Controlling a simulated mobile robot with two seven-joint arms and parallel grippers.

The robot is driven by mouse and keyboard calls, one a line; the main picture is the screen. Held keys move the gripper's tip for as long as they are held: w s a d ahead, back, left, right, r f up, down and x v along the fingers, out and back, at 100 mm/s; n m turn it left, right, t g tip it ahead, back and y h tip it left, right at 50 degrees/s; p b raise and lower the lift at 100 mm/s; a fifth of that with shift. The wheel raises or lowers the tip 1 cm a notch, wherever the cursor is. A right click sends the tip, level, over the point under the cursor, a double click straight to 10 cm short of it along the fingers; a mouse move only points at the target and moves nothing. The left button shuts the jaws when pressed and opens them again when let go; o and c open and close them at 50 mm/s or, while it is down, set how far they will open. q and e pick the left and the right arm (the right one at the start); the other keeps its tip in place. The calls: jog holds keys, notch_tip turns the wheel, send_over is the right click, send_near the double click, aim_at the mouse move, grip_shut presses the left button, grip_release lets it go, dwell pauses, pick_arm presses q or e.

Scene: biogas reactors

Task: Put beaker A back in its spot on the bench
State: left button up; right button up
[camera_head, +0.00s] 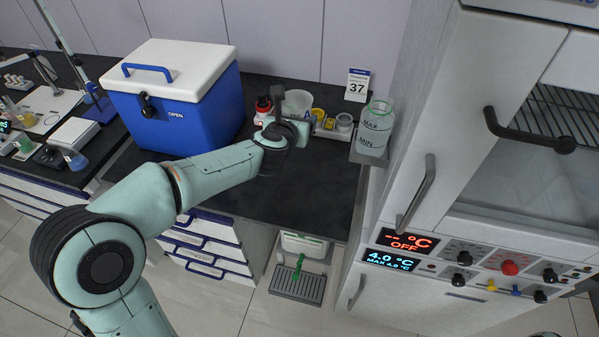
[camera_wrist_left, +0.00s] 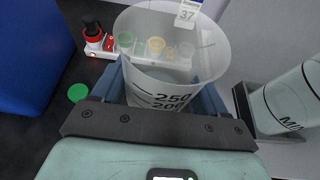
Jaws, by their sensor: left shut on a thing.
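A translucent white beaker (camera_wrist_left: 165,60) with black 250 and 200 marks is between the blue fingers of my left gripper (camera_wrist_left: 165,88) in the left wrist view. The gripper is shut on it, and the beaker looks roughly upright. In the head view the beaker (camera_head: 297,101) shows just beyond my left gripper (camera_head: 298,122), over the back of the dark bench (camera_head: 300,190). A flat green disc (camera_wrist_left: 78,92) lies on the bench, left of the beaker in the wrist view. My right gripper is out of view.
A rack (camera_wrist_left: 110,50) with a red bottle and several small jars stands behind the beaker. A MAX/MIN vessel (camera_head: 376,128) stands to the right, near the tall appliance (camera_head: 400,170). A blue cooler (camera_head: 180,110) stands left. The bench front is clear.

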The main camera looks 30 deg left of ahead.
pick_arm(q)
notch_tip(320, 180, down, 15)
jog(key=b, duration=0.7)
jog(key=shift+s+b, duration=0.15)
jog(key=shift+b, duration=0.2)
jog(key=shift+f+b, duration=0.6)
jog(key=shift+f, duration=1.7)
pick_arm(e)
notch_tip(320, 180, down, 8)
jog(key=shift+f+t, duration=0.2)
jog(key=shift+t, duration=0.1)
pick_arm(q)
jog(key=shift+f, duration=0.15)
jog(key=o, duration=1.3)
jog(key=shift+c, duration=0.2)
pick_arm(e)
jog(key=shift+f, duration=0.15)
